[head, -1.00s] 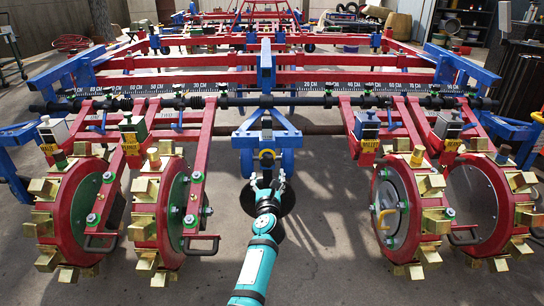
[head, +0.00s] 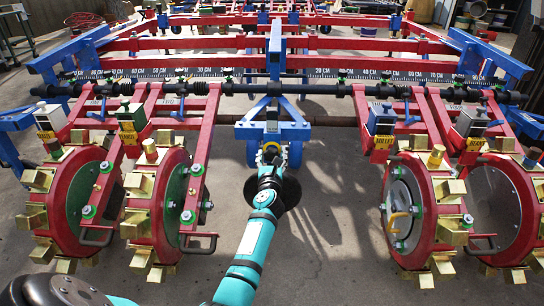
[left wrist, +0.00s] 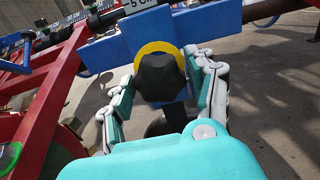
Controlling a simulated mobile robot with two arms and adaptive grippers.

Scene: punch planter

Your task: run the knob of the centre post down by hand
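The centre post (head: 272,122) is blue and stands in the middle of the planter frame. Its black knob (left wrist: 161,77) has a yellow ring (left wrist: 156,47) behind it in the left wrist view. In the head view my gripper mostly hides the knob. My left gripper (head: 270,160) is at the post. In the left wrist view its two fingers (left wrist: 165,88) stand apart, one on each side of the knob. A small gap seems to show on both sides; contact is not clear. My right gripper is not in view.
Planter wheels with gold blocks stand left (head: 160,205) and right (head: 425,215) of the post. A black bar (head: 330,89) and a centimetre scale (head: 350,75) cross behind it. A dark disc (head: 289,192) lies under my gripper. Bare floor lies between the wheel pairs.

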